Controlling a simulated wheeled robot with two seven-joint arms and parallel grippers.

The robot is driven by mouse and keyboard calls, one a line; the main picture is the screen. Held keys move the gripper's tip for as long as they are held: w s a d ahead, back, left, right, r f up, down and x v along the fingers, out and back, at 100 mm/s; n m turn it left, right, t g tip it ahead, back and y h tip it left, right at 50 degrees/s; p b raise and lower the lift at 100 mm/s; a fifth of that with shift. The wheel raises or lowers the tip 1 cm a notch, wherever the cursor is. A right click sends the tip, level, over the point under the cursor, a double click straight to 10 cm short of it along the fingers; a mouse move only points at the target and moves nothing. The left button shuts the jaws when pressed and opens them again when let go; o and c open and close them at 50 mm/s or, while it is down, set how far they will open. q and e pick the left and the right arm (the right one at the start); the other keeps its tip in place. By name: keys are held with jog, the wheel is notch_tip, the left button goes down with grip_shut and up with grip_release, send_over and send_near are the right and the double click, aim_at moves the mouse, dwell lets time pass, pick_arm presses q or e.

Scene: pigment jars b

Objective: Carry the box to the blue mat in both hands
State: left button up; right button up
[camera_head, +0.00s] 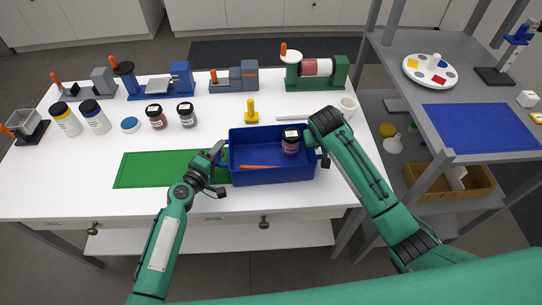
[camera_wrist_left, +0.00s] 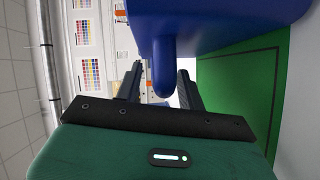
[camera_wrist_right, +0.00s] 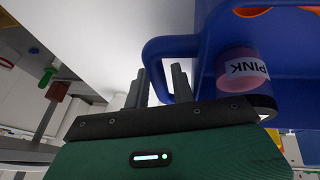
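The blue box (camera_head: 272,176) stands on the white table, with a jar (camera_head: 290,142) labelled PINK in the right wrist view (camera_wrist_right: 240,70) and an orange-handled tool (camera_head: 260,167) inside. My left gripper (camera_head: 219,165) is at the box's left handle; in the left wrist view its fingers (camera_wrist_left: 160,88) stand apart on either side of the handle (camera_wrist_left: 162,75). My right gripper is at the right handle, its fingertips largely hidden in the head view; in the right wrist view the fingers (camera_wrist_right: 160,85) flank the handle (camera_wrist_right: 153,60), seemingly with a gap. The blue mat (camera_head: 485,126) lies on the grey stand at right.
A green mat (camera_head: 150,170) lies left of the box. A yellow stamp-like object (camera_head: 252,112), a white pestle (camera_head: 292,118) and a white mortar (camera_head: 348,106) are behind it. Jars and devices line the table's back. A palette (camera_head: 430,72) sits beyond the blue mat, which is bare.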

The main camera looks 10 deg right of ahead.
pick_arm(q)
jog(key=c, duration=0.6)
pick_arm(e)
grip_shut()
pick_arm(q)
grip_shut()
jog(key=shift+r, duration=0.1)
pick_arm(e)
jog(key=shift+r, duration=0.15)
